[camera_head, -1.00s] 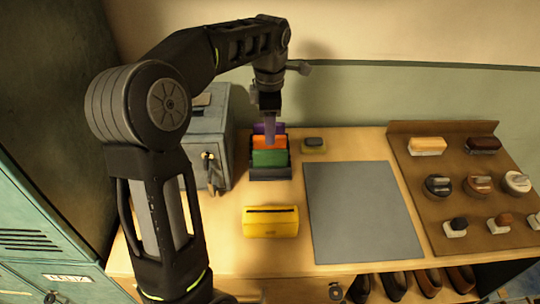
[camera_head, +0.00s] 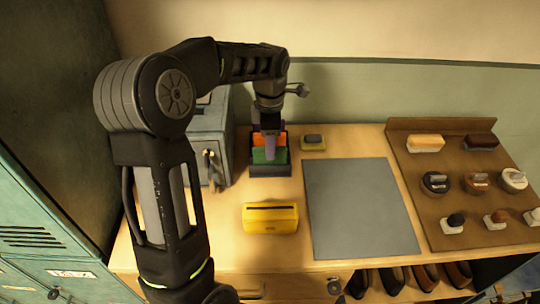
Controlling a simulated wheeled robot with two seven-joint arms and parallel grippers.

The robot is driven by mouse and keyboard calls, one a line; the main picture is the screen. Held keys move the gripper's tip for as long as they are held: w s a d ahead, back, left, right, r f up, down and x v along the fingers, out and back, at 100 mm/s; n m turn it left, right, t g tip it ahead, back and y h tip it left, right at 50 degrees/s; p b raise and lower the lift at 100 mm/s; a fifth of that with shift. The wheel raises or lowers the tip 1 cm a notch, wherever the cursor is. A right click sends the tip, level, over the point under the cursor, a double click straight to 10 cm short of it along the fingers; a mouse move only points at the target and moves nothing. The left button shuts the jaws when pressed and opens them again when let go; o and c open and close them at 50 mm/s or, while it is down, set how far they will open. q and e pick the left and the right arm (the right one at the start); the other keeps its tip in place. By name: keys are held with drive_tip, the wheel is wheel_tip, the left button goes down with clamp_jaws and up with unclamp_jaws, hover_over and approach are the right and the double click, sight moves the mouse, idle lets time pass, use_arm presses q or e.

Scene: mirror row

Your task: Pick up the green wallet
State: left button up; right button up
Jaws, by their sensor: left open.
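The green wallet (camera_head: 260,157) stands at the front of a small dark holder (camera_head: 270,171), with an orange wallet (camera_head: 258,140) behind it. A purple one sits at the back, mostly hidden. My left gripper (camera_head: 270,152) is open and points down over the holder. Its fingers overlap the orange and green wallets in the head view and hide part of them. I cannot tell whether a finger touches the green wallet. My right gripper is not in view.
A grey metal box (camera_head: 208,130) with keys stands left of the holder. A yellow box (camera_head: 270,218) lies in front. A sponge (camera_head: 313,142) is at the right. A grey mat (camera_head: 360,210) and a brown board (camera_head: 460,215) with brushes and tins fill the right side.

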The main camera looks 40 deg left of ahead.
use_arm(q)
drive_tip(key=shift+f, duration=0.95)
clamp_jaws()
idle(0.3)
